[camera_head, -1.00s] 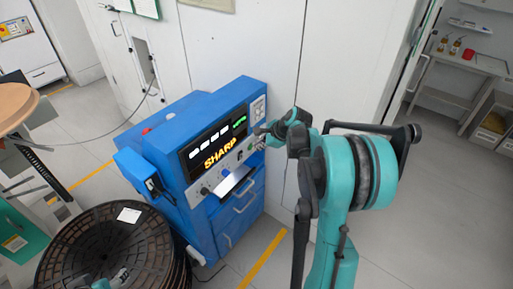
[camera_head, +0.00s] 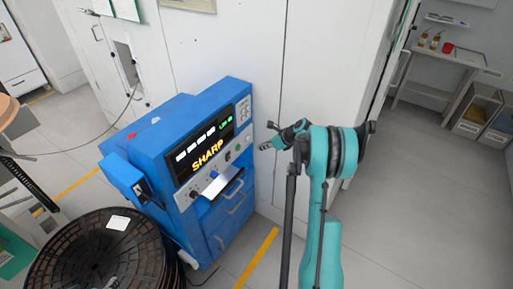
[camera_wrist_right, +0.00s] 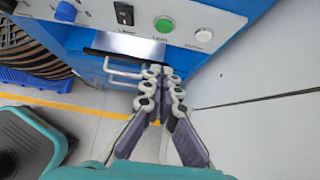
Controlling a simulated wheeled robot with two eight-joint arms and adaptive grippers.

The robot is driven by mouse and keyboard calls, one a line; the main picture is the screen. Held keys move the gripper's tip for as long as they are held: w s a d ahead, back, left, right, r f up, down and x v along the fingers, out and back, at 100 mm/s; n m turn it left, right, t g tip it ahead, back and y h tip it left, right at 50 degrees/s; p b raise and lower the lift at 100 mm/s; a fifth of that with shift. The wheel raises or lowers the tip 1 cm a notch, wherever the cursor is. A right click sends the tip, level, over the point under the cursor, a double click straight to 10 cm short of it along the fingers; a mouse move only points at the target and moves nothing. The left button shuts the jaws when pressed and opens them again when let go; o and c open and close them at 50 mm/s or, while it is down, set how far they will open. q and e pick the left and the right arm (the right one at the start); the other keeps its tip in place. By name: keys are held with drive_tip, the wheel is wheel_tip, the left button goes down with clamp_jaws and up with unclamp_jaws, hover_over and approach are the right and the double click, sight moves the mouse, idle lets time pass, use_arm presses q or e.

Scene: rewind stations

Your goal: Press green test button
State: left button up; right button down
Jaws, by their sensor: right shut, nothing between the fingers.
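The blue test machine (camera_head: 165,150) stands left of centre in the head view, its lit display reading SHARP. The green button (camera_wrist_right: 163,25) is on its grey front panel, at the top of the right wrist view. A white button (camera_wrist_right: 204,35) is to its right. My right gripper (camera_wrist_right: 165,72) is shut and empty, with its fingertips below the green button in that view and apart from it. In the head view my right gripper (camera_head: 266,146) is to the right of the panel, in front of the white wall. I see no clear left gripper.
A black reel (camera_head: 85,262) with a white label lies at the lower left, beside the machine. A black rocker switch (camera_wrist_right: 124,13) is left of the green button. White cabinet panels (camera_head: 235,45) stand behind the machine. Grey floor is free at the right.

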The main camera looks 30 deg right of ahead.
sight(239, 147)
drive_tip(key=shift+w+a+f+b, duration=0.6)
drive_tip(key=shift+w+f, duration=0.4)
drive_tip(key=shift+w, duration=0.55)
drive_tip(key=shift+w+a+f+b, duration=0.45)
drive_tip(key=shift+w+a+f, duration=0.4)
drive_tip(key=shift+w, duration=0.65)
drive_tip(key=shift+w+a+f+b, duration=0.5)
drive_tip(key=shift+w+f, duration=0.6)
drive_tip(key=shift+w, duration=0.45)
drive_tip(key=shift+w+a, duration=0.25)
drive_tip(key=shift+w, duration=0.35)
drive_tip(key=shift+r, duration=0.15)
drive_tip(key=shift+w, duration=0.1)
